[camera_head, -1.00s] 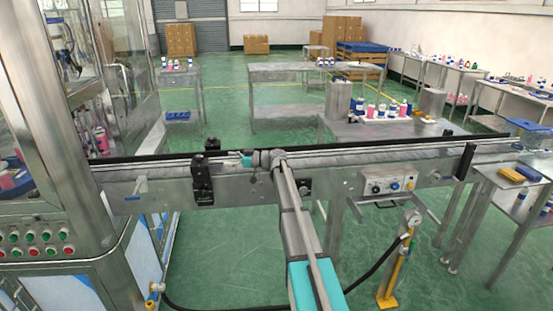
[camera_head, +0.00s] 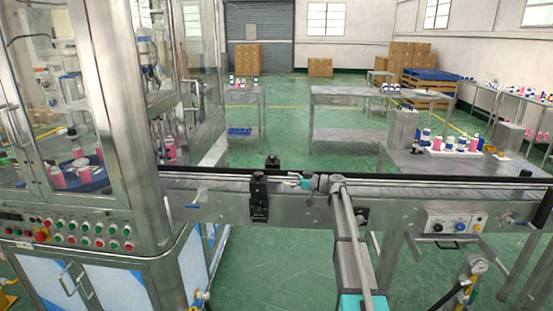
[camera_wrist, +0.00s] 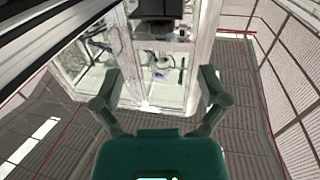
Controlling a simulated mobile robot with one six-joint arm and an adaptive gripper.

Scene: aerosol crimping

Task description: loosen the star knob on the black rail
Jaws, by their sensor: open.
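The black rail (camera_head: 430,177) runs along the far side of the conveyor in the head view. A dark upright bracket (camera_head: 258,196) stands on the conveyor's near side, with a smaller dark block (camera_head: 272,162) behind it at the rail. I cannot make out the star shape of a knob on either. My gripper (camera_head: 287,182) is above the conveyor, just right of the bracket, pointing left. In the wrist view my gripper (camera_wrist: 160,80) has its fingers spread, with nothing between them. A black block (camera_wrist: 157,9) shows beyond them at the top edge.
A glass-walled machine (camera_head: 115,110) with a button panel stands at the left. A control box (camera_head: 455,222) is on the conveyor's front at right. A table (camera_head: 420,164) with bottles stands behind the conveyor.

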